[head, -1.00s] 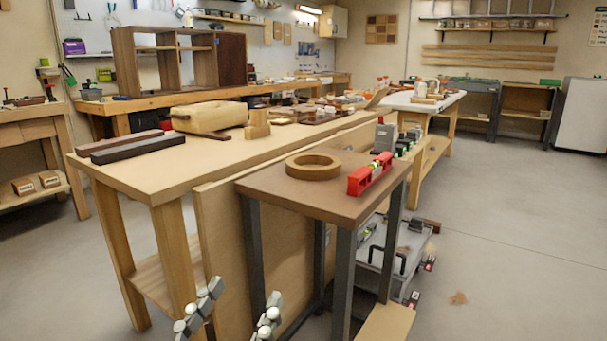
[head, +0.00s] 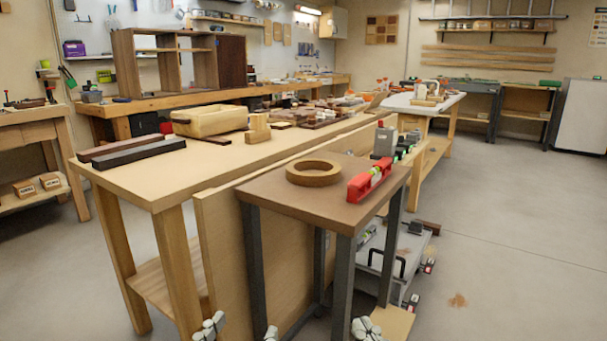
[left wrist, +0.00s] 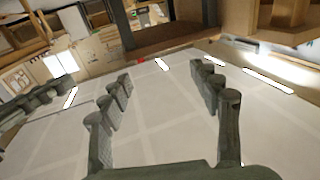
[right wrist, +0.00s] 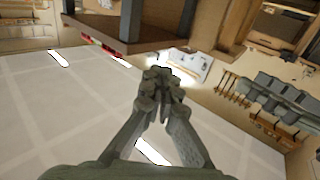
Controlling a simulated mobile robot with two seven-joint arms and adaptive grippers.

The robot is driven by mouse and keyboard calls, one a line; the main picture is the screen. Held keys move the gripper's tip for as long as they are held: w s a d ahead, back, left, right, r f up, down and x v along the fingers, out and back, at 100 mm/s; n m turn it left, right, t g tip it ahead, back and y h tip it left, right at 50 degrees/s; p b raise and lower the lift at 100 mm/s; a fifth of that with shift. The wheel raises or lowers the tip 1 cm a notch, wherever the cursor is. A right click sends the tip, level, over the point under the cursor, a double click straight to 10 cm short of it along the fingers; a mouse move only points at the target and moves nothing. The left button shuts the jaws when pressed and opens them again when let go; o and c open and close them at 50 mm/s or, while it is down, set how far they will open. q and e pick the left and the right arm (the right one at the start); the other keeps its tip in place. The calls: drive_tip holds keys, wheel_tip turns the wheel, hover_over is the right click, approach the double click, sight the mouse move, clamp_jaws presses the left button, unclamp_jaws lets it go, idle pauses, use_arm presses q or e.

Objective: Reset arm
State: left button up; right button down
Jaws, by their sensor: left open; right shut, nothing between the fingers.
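My left gripper (head: 240,332) shows at the bottom edge of the head view, its two fingertips wide apart, in front of the near workbench. In the left wrist view its fingers (left wrist: 160,82) are spread with nothing between them. My right gripper (head: 366,328) shows at the bottom edge further right, in front of the small table. In the right wrist view its fingers (right wrist: 160,80) meet at the tips and hold nothing. Both arms are mostly out of the head view. Neither gripper visibly touches anything.
The small dark-legged table (head: 265,193) bears a wooden ring (head: 314,179) and a red level (head: 369,181). A long wooden workbench (head: 150,185) stands behind it, a wooden panel (head: 222,240) between. A grey cart (head: 370,270) is beside the table. Floor at right (head: 510,260) is clear.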

use_arm(q)
drive_tip(key=s+a+f+g+y+p, duration=0.1)
drive_tip(key=a+f+g+y+p, duration=0.45)
drive_tip(key=f, duration=0.95)
use_arm(e)
drive_tip(key=s+d+f+g+h, duration=0.1)
drive_tip(key=d+f+g+h, duration=0.45)
drive_tip(key=f, duration=0.95)
use_arm(q)
drive_tip(key=s+a+f+n+g+y+p, duration=0.1)
drive_tip(key=s+a+f+n+g+p, duration=0.1)
drive_tip(key=s+a+f+g, duration=0.7)
drive_tip(key=s+a+f+p, duration=0.1)
drive_tip(key=s+a+f, duration=0.1)
drive_tip(key=s+a, duration=0.1)
drive_tip(key=shift+a+f, duration=0.25)
drive_tip(key=shift+f, duration=0.15)
use_arm(e)
drive_tip(key=s+d+f+m+g+h, duration=0.1)
drive_tip(key=s+d+f+m+g, duration=0.1)
drive_tip(key=s+d+f+g, duration=0.7)
drive_tip(key=s+d+f, duration=0.2)
drive_tip(key=s+d, duration=0.1)
drive_tip(key=shift+d+f, duration=0.25)
drive_tip(key=shift+f, duration=0.1)
